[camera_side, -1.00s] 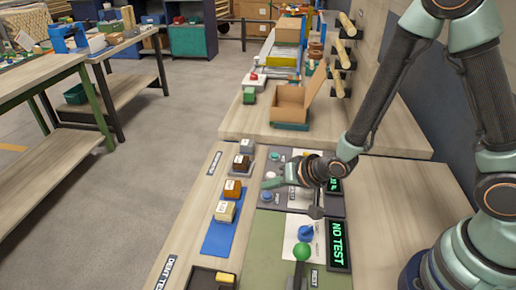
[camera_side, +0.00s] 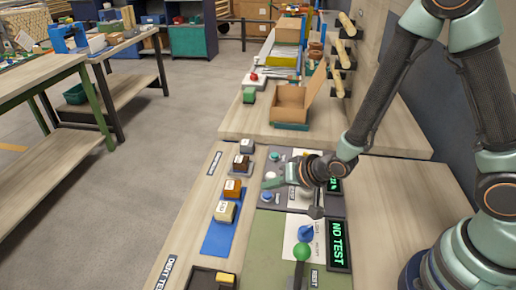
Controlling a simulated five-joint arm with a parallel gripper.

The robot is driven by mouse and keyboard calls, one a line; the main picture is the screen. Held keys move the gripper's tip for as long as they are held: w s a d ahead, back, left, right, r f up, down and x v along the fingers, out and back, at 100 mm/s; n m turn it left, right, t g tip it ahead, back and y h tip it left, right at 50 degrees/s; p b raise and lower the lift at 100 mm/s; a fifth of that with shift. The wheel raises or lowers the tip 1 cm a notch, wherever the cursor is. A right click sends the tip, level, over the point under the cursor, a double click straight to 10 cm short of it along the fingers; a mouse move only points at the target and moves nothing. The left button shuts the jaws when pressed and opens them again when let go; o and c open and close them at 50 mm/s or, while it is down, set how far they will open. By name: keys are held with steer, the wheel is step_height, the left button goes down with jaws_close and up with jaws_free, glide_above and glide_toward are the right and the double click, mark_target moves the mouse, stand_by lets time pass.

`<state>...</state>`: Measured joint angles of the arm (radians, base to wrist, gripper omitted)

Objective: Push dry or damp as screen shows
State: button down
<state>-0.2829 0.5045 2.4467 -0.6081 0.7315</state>
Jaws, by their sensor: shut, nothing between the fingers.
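A dark screen (camera_side: 339,244) at the lower right of the panel reads "NO TEST" in green. A second, smaller green readout (camera_side: 335,185) is partly hidden behind my wrist; its digits are not clear. On the grey panel are a blue button (camera_side: 267,197), a pale button (camera_side: 270,175) and a teal button (camera_side: 275,156); which is dry or damp cannot be read.
Several small labelled blocks, including a tan block (camera_side: 225,211) and an orange block (camera_side: 232,188), stand in a row left of the panel. A blue knob (camera_side: 305,232) and green ball handle (camera_side: 301,252) stand nearer. An open cardboard box (camera_side: 290,103) stands behind on the bench.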

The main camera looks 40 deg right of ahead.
steer(key=shift+f, duration=0.1)
stand_by(0.5)
steer(key=shift+a+f, duration=0.1)
steer(key=shift+f, duration=0.25)
steer(key=shift+f, duration=0.4)
stand_by(0.6)
steer(key=shift+r, duration=0.8)
steer(key=shift+r, duration=2.5)
